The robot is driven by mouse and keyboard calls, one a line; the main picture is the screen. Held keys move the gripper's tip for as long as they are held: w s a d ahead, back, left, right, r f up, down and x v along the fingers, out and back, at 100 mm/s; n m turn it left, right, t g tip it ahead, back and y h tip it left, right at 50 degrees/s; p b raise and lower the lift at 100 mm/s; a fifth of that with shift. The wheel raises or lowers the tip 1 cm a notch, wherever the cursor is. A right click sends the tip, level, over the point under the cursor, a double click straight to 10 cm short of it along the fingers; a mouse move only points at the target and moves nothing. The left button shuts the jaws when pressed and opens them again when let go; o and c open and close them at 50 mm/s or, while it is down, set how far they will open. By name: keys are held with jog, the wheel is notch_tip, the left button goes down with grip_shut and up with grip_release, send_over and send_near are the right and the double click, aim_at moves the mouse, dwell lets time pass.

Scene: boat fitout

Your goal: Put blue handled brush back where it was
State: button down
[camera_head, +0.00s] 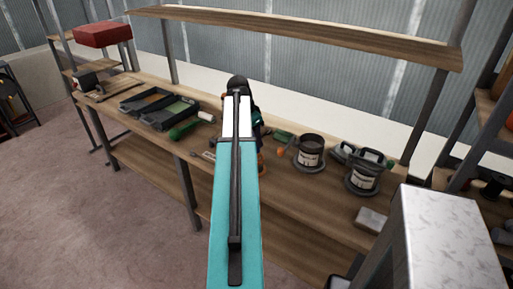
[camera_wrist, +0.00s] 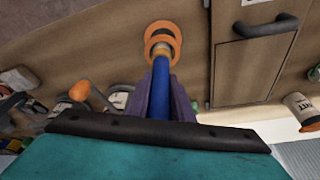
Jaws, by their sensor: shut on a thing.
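In the wrist view, my gripper (camera_wrist: 158,95) has its two dark purple jaws shut around a blue handle (camera_wrist: 161,80). This is the blue handled brush; orange rings (camera_wrist: 163,40) show at its far end, against a brown wooden surface. Its bristles cannot be made out. I cannot tell whether the brush touches that surface. In the head view, my teal and white arm reaches over the wooden workbench (camera_head: 330,215) and hides the gripper and most of the brush.
Dark trays (camera_head: 165,105), a green-handled roller (camera_head: 190,127) and labelled tins (camera_head: 309,150) (camera_head: 365,175) stand on the bench. A shelf (camera_head: 300,32) runs above. A wooden door with a dark handle (camera_wrist: 265,28) shows in the wrist view. A pale block (camera_head: 372,219) lies at front right.

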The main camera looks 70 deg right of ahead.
jog(key=shift+f, duration=0.5)
jog(key=shift+f+p, duration=0.45)
jog(key=shift+f, duration=1.4)
jog(key=shift+f, duration=0.1)
jog(key=c, duration=1.6)
grip_release()
jog(key=shift+o, duration=0.2)
jog(key=shift+r, duration=0.25)
jog(key=b+v, duration=0.2)
jog(key=v, duration=0.9)
jog(key=shift+r, duration=0.35)
